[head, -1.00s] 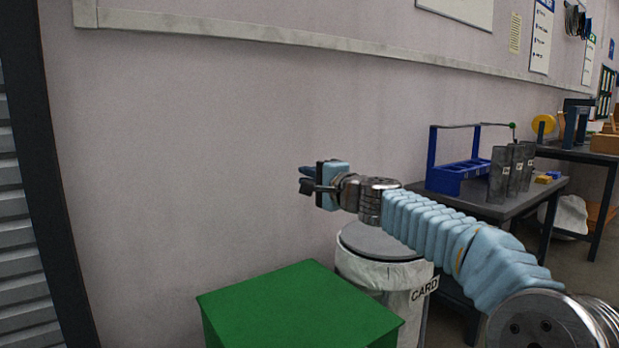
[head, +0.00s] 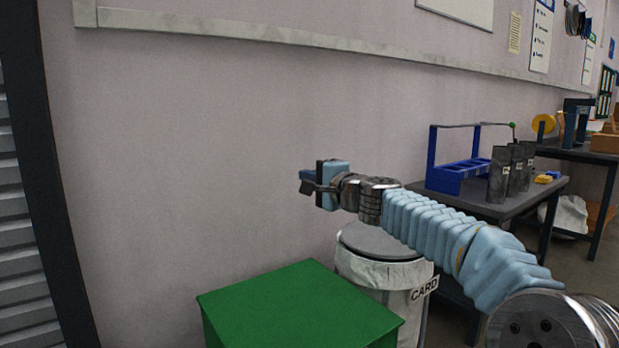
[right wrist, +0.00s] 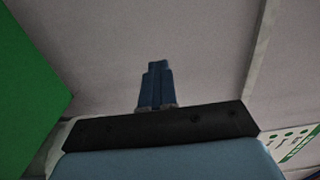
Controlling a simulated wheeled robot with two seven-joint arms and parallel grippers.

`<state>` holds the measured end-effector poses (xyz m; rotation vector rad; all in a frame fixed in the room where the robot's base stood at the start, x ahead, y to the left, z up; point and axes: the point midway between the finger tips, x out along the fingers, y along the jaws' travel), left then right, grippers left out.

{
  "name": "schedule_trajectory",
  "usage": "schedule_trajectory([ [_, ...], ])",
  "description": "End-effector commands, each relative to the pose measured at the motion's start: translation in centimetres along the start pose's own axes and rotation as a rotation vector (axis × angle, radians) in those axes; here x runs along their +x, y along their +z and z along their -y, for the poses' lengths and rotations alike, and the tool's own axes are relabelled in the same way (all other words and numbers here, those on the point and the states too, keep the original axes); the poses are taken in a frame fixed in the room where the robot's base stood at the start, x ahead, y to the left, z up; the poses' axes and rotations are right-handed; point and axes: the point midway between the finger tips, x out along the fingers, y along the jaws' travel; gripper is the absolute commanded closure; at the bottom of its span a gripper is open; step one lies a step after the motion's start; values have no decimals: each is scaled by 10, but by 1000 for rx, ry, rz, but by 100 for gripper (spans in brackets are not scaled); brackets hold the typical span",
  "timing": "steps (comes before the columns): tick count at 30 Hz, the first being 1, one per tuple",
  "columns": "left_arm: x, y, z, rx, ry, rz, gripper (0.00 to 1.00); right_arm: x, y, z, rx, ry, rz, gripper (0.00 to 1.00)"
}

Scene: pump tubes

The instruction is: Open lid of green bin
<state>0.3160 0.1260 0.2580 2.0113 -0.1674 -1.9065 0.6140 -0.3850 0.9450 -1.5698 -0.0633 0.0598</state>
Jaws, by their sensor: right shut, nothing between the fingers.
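The green bin (head: 300,312) stands low at the bottom of the head view against the wall, its flat lid down. Its front and lower part run out of the frame. My right gripper (head: 304,181) is held in the air above and behind the bin's lid, apart from it, with its fingers pointing left. The right wrist view shows its two blue fingers (right wrist: 155,85) together with nothing between them. A green surface (right wrist: 25,90), likely the bin, fills the left edge of that view. My left gripper is not in view.
A white-lined bin labelled CARD (head: 385,265) stands directly right of the green bin, under my right arm. A dark table (head: 510,205) with a blue rack (head: 460,172) stands farther right. A grey shutter (head: 18,230) with a dark post is at the left.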

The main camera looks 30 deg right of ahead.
Motion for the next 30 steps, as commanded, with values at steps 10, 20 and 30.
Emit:
schedule_trajectory([
  [10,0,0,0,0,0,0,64,0,0,0,0,0,0,100],
  [20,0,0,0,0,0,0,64,0,0,0,0,0,0,72],
  [30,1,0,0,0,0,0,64,-2,0,0,0,0,0,67],
])
